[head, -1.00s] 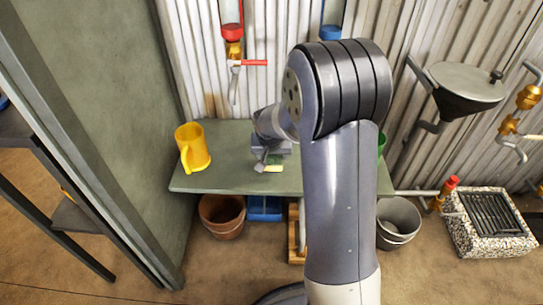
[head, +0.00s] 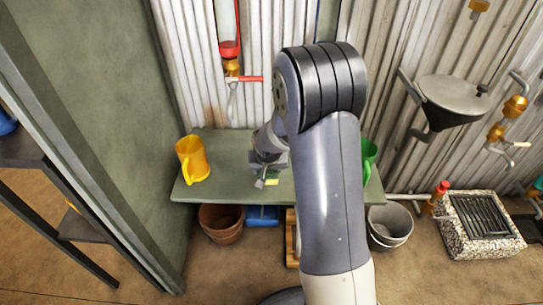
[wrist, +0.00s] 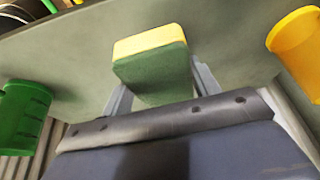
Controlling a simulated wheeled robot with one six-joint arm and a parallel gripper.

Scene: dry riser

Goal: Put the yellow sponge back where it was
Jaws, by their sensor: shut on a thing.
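The yellow sponge (wrist: 148,42), with a green scouring side, is between the fingers of my gripper (wrist: 160,85) in the wrist view. The gripper is shut on it. In the head view the sponge (head: 272,182) shows as a small yellow and green patch at my gripper (head: 266,178), over the front part of the green-grey table (head: 225,188). Whether the sponge touches the tabletop I cannot tell. My arm hides part of the table.
A yellow jug (head: 193,160) stands on the table's left end and a green jug (head: 369,160) on its right. A terracotta pot (head: 222,222), a blue crate (head: 262,216) and a grey bucket (head: 390,226) are below. A corrugated wall with pipes stands behind.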

